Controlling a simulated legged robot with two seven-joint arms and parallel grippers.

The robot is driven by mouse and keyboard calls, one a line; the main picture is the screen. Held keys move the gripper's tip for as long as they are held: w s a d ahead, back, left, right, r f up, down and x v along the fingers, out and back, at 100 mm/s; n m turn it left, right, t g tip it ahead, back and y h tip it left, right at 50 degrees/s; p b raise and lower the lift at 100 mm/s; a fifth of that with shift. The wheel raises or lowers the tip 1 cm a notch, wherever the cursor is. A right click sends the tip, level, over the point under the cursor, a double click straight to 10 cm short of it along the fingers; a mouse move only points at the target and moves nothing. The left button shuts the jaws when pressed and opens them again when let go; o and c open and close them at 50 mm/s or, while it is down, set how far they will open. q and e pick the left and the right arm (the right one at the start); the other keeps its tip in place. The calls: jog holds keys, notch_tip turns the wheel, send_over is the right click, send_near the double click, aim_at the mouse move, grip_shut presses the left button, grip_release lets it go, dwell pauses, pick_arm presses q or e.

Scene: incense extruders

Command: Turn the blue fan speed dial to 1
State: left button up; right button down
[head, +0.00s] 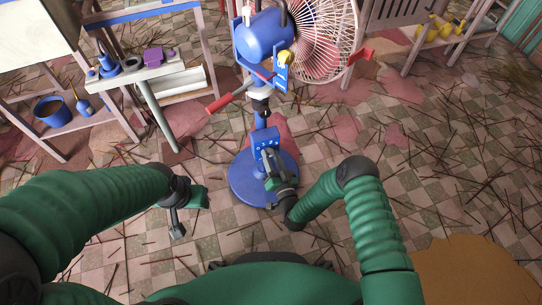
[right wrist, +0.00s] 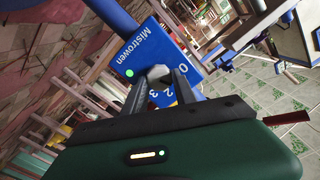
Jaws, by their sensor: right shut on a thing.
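The blue fan has a blue motor housing (head: 262,42), a pale wire cage (head: 318,42) and a round blue base (head: 240,182). Its control box (head: 266,138) is low on the stand; the right wrist view shows it with "Mistrowen" lettering, a green light and the marks 0, 2 and 3. My right gripper (head: 270,160) is at this box, shut on the speed dial (right wrist: 157,72). The fingers hide most of the dial, and I cannot tell its setting. My left gripper (head: 187,212) is open and empty, left of the base, away from the fan.
A narrow bench (head: 138,68) with blue and purple items stands at the upper left. A blue bucket (head: 52,111) is on a low shelf at the left. Thin sticks litter the tiled floor. An orange-brown round surface (head: 475,275) is at the lower right.

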pick_arm(q)
jog(key=shift+r, duration=0.1)
pick_arm(e)
jog(key=shift+d+m, duration=0.1)
jog(key=shift+m, duration=0.2)
jog(key=c, duration=1)
grip_release()
pick_arm(q)
jog(key=shift+s, duration=0.1)
pick_arm(e)
jog(key=shift+f, duration=0.1)
